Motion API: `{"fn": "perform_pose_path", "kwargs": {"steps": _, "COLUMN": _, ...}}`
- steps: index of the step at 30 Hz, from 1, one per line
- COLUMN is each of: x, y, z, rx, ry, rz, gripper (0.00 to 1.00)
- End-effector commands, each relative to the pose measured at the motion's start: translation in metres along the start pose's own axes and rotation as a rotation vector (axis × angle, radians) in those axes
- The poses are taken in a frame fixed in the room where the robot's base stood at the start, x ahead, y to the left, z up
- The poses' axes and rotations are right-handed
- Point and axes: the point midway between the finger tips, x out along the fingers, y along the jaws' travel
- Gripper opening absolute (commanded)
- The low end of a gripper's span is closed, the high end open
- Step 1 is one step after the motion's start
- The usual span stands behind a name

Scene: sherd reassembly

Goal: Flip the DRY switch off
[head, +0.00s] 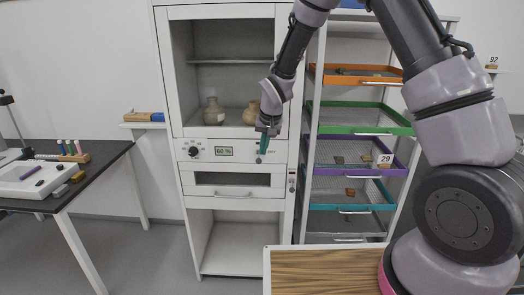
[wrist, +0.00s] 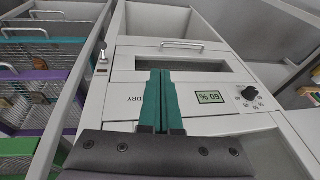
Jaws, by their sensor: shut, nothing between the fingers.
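The white cabinet's control panel (head: 236,152) carries a dial, a green display reading 60 % and, at its right, the DRY label. The wrist view shows the panel upside down, with the DRY label (wrist: 131,133) just left of my fingers. My gripper (head: 263,150) is shut and empty, its teal fingers pointing down in front of the panel's right part. In the wrist view my gripper (wrist: 160,75) reaches across the panel. A small switch (head: 258,160) shows at the fingertips in the head view; its position is unclear. In the wrist view the fingers hide it. I cannot tell whether they touch.
A dial (head: 193,151) and the display (head: 224,151) sit left of my gripper. A drawer (head: 233,184) is below. Two jars stand in the cabinet's upper bay. A rack with coloured trays (head: 360,118) stands at the right; a wooden-topped table (head: 325,272) is in front.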

Motion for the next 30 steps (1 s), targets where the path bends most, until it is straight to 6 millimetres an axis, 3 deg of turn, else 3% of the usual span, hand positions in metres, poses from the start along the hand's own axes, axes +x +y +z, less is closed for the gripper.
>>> {"fn": "perform_pose_path", "kwargs": {"steps": 9, "x": -0.036, "y": 0.002, "z": 0.029, "rx": -0.001, "ry": 0.002, "rz": 0.0, "gripper": 0.0}}
{"fn": "perform_pose_path", "kwargs": {"steps": 24, "x": -0.044, "y": 0.004, "z": 0.032, "rx": 0.004, "ry": 0.003, "rz": 0.0, "gripper": 0.0}}
{"fn": "perform_pose_path", "kwargs": {"steps": 26, "x": -0.054, "y": 0.008, "z": 0.028, "rx": 0.012, "ry": 0.011, "rz": -0.002, "gripper": 0.0}}
{"fn": "perform_pose_path", "kwargs": {"steps": 30, "x": -0.106, "y": 0.032, "z": 0.015, "rx": 0.054, "ry": 0.045, "rz": -0.007, "gripper": 0.0}}
